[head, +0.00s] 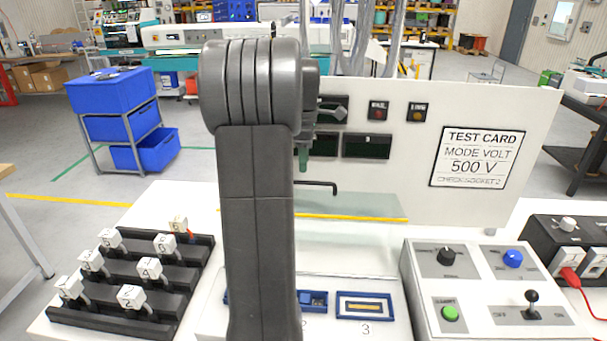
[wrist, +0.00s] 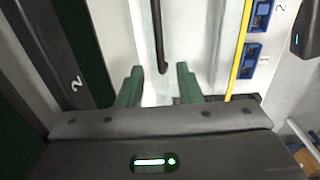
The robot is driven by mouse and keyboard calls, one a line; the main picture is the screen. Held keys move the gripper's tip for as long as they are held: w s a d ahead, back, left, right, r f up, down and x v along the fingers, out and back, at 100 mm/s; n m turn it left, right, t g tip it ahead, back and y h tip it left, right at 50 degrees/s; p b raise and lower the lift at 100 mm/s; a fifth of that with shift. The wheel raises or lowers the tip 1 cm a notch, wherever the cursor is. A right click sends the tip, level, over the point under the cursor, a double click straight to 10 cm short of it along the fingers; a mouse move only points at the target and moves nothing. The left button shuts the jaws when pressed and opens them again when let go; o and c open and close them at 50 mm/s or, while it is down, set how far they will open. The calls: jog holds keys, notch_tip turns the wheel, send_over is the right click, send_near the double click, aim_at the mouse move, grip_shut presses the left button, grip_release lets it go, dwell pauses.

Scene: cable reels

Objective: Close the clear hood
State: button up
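The clear hood (head: 370,207) is a transparent, faintly green panel in front of the white test panel. A yellow strip runs along one edge. It appears raised above and behind the socket tray (head: 390,318); its exact angle is hard to tell. A black bar handle (head: 322,184) shows near it, and it also shows in the wrist view (wrist: 159,38). My gripper (wrist: 158,84) is open, with green fingers apart and nothing held. The handle's end lies between or just beyond the fingertips; no contact is visible. In the head view my arm hides part of the hood and tray.
A black rack with numbered white plugs (head: 140,270) stands at left. A control box (head: 490,290) with knobs, a green button and a lever stands at right. The upright panel (head: 500,110) carries dark displays and a test card reading 500 V.

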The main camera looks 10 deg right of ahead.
notch_tip(320, 180, down, 5)
jog(key=shift+w+f, duration=0.1)
jog(key=shift+f, duration=0.05)
grip_shut()
